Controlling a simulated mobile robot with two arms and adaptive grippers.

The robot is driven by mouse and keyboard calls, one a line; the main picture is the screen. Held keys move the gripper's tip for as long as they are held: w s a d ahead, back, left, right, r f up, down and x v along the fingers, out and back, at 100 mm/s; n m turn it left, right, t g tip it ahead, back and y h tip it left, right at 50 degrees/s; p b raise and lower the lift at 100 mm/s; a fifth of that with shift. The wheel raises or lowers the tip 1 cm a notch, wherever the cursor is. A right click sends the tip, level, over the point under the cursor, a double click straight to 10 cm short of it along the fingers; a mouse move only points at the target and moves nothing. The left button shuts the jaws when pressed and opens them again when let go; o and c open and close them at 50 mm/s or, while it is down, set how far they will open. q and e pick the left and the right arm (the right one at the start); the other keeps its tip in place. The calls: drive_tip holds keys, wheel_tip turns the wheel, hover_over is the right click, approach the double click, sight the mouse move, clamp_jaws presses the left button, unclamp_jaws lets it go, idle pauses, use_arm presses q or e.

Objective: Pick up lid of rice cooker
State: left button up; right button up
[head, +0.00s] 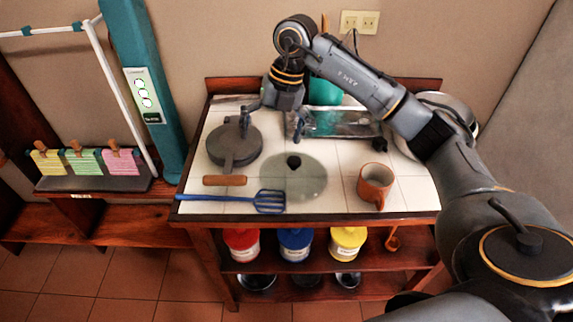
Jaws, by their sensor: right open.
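A round see-through glass lid (310,182) with a black knob (293,162) lies flat on the white-tiled table top, in the middle. My right gripper (271,125) hangs downward with its two fingers spread apart and nothing between them. It is above the table, behind and a little left of the lid's knob, and appears apart from it. A round metallic pot (462,106) at the back right is partly hidden by my right arm; I cannot tell whether it is the rice cooker. My left gripper is not in view.
A blue slotted spatula (268,201) and a wooden-handled tool (224,180) lie in front. An orange mug (375,184) stands right. A metallic tray (335,123) and a teal object (325,91) are behind.

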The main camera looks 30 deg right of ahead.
drive_tip(key=d+r+m+h, duration=0.1)
drive_tip(key=d+r+h, duration=0.1)
drive_tip(key=d, duration=0.4)
drive_tip(key=p, duration=0.1)
hover_over(295, 161)
drive_tip(key=shift+m, duration=0.3)
drive_tip(key=f, duration=0.8)
drive_tip(key=shift+w+a, duration=0.15)
drive_tip(key=shift+a, duration=0.05)
drive_tip(key=shift+f+p, duration=0.6)
drive_tip(key=f, duration=0.2)
drive_tip(key=f+p, duration=0.1)
drive_tip(key=shift+d+f, duration=0.25)
drive_tip(key=shift+f, duration=0.4)
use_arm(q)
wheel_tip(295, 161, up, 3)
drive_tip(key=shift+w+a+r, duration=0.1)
use_arm(e)
drive_tip(key=shift+a, duration=0.1)
clamp_jaws()
